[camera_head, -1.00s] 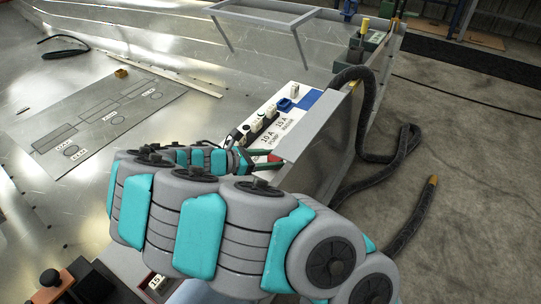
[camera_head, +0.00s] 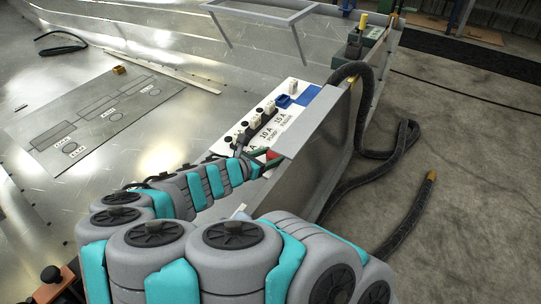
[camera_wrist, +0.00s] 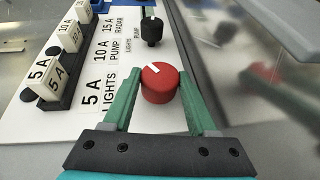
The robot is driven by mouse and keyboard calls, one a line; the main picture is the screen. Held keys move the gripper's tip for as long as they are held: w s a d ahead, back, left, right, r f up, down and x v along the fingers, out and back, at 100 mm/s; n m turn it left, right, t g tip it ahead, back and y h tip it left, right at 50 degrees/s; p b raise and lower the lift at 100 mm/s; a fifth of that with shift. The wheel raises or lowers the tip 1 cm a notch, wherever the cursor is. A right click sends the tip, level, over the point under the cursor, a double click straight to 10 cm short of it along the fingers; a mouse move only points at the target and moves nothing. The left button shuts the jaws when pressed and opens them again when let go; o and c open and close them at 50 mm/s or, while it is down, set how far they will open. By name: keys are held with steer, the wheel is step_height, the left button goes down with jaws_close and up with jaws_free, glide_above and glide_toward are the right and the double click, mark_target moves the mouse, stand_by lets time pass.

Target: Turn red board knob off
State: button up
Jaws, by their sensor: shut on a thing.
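The red board knob (camera_wrist: 160,83) stands on the white board (camera_wrist: 123,80) in the wrist view. It is round, with a white pointer mark on top slanting to the upper left. My gripper (camera_wrist: 160,76) has its green fingers on both sides of the knob and is shut on it. In the head view my gripper (camera_head: 262,162) is at the near end of the board, with a bit of red (camera_head: 272,154) between its fingers. My arm hides the board's near end there.
A black knob (camera_wrist: 151,30) stands just beyond the red one. Cream fuses (camera_wrist: 56,78) line the board's left side. A metal side wall (camera_head: 312,130) rises close on the right. A black hose (camera_head: 366,110) hangs over the hull's edge.

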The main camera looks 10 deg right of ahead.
steer(key=o, duration=1.4)
steer(key=shift+c, duration=0.2)
steer(key=shift+b+v, duration=0.3)
steer(key=shift+v, duration=3.6)
